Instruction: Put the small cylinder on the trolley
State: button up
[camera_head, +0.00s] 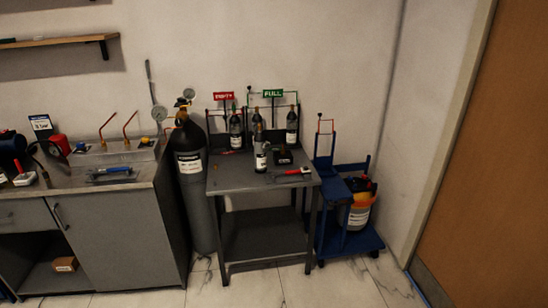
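Several small dark cylinders with white labels stand upright on the grey table (225,182). One small cylinder (261,158) stands nearest the front, clear of the racks. Another (236,128) is by the red sign, one (292,126) by the green FULL sign, and one (257,125) between them, partly hidden. The frame does not show which one the task means. The blue trolley (333,244) stands on the floor right of the table. It carries a squat grey and orange vessel (358,214) with a white label. My gripper is not in view.
A tall dark gas cylinder (196,190) stands left of the table, beside a grey counter (105,225). A red-handled tool (291,173) lies on the table's front right. A wall and brown door (490,160) bound the right. The tiled floor (330,290) in front is clear.

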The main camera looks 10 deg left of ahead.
aim_at(327, 191)
jog(key=u, duration=4.1)
jog(key=i, duration=0.15)
jog(key=z, duration=2.35)
jog(key=i, duration=1.65)
jog(key=u, duration=0.05)
